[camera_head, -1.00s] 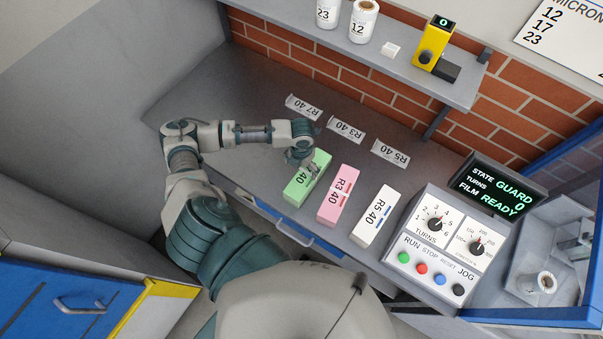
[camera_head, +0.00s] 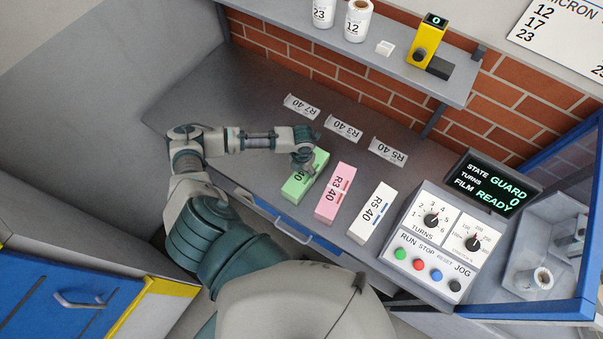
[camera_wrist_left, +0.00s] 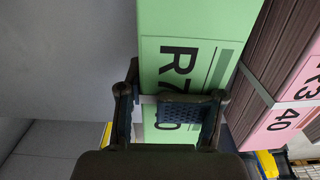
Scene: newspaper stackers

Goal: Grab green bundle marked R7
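The green bundle marked R7 40 (camera_head: 295,186) lies on the grey bench, leftmost of three bundles. In the left wrist view its green face (camera_wrist_left: 195,22) with the R7 print fills the upper middle. My left gripper (camera_head: 303,166) is over the bundle's far part and hides some of its label. In the left wrist view the left gripper (camera_wrist_left: 170,102) has its fingers apart, one by the bundle's left edge, the other overlapping its face towards the right. I cannot tell whether the pads touch it. My right gripper is not in view.
A pink R3 bundle (camera_head: 333,195) stands close to the right, with a white R5 bundle (camera_head: 372,214) beyond. Label holders, including R7 40 (camera_head: 301,107), lie behind. A control box (camera_head: 434,240) is at the right. A shelf (camera_head: 340,45) overhangs the back.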

